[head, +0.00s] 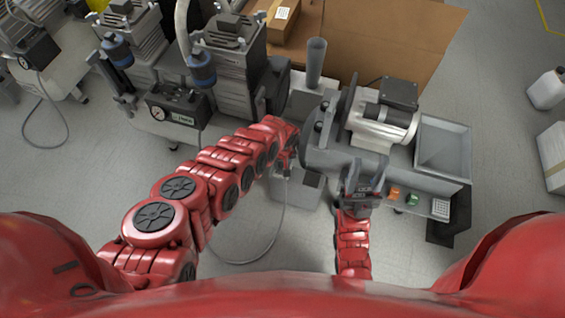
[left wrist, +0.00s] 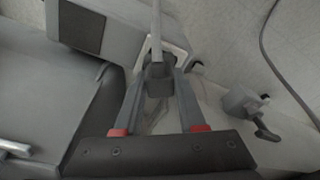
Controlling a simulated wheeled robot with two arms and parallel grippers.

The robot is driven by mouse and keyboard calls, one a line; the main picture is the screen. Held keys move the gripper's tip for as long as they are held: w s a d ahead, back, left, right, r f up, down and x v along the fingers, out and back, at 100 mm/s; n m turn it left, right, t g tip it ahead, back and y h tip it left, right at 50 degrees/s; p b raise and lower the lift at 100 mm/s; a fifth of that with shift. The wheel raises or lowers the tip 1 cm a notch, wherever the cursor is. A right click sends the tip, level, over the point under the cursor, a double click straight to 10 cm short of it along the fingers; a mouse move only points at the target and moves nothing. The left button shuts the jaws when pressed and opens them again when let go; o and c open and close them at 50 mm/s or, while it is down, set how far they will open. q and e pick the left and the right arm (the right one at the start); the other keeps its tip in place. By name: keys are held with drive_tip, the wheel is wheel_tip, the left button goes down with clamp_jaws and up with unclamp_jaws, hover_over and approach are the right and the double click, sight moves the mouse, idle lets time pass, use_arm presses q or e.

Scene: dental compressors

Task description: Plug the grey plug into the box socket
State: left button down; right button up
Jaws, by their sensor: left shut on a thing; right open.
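My left gripper (head: 287,163) is shut on the grey plug. In the left wrist view the fingers (left wrist: 158,100) hold the grey plug (left wrist: 158,84) between their tips, and a light grey cable (left wrist: 156,32) runs up from it. In the head view the plug is too small and covered to make out. A grey box (head: 298,194) with a dark rectangular opening stands just below the left gripper; it also shows in the left wrist view (left wrist: 132,38). I cannot make out its socket. My right gripper (head: 363,183) is open and empty, near the machine's front panel.
A grey machine with a motor (head: 384,125) stands right of the left gripper. An orange button (head: 394,192) and a green button (head: 411,198) sit on its front. Compressors (head: 228,65) stand at the upper left. A loose cable (head: 273,240) loops over the clear floor below.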

use_arm(q)
drive_tip(key=shift+f, duration=0.2)
idle(0.6)
unclamp_jaws()
idle(0.4)
wheel_tip(320, 180, up, 7)
drive_tip(key=p, duration=0.7)
drive_tip(key=shift+r, duration=0.1)
idle(0.5)
